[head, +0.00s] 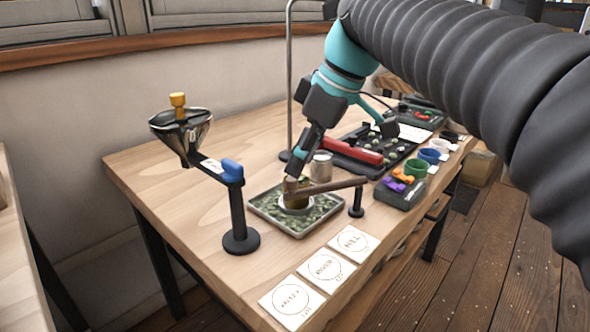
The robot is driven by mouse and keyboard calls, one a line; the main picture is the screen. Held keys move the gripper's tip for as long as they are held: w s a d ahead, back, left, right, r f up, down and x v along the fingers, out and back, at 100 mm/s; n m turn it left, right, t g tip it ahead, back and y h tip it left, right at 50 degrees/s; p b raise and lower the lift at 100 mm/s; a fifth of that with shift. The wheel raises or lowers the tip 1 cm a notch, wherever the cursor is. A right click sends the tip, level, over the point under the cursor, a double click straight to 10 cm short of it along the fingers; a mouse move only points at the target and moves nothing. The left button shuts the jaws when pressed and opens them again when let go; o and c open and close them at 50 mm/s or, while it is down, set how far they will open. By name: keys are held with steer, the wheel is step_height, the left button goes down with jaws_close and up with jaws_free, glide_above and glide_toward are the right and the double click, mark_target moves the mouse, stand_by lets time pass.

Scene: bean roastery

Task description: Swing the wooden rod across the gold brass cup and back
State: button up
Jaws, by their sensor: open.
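The wooden rod (335,185) is a brown bar on a short black post (356,203). It reaches left from the post, level, over the gold brass cup (296,201). The cup stands on a tray with a green leafy pattern (272,214), and its upper part is largely hidden. My gripper (291,180) points down at the rod's left end, above the cup. It is open, but its fingertips are small and partly hidden here. I cannot tell whether they touch the rod.
A funnel (180,132) on a black stand with a blue lever (232,171) is at left. A metal can (321,167) is behind the rod. Three white cards (325,269) lie along the front edge.

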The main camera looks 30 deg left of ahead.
steer(key=v, duration=0.7)
steer(key=shift+r, duration=0.4)
steer(key=shift+d, duration=0.15)
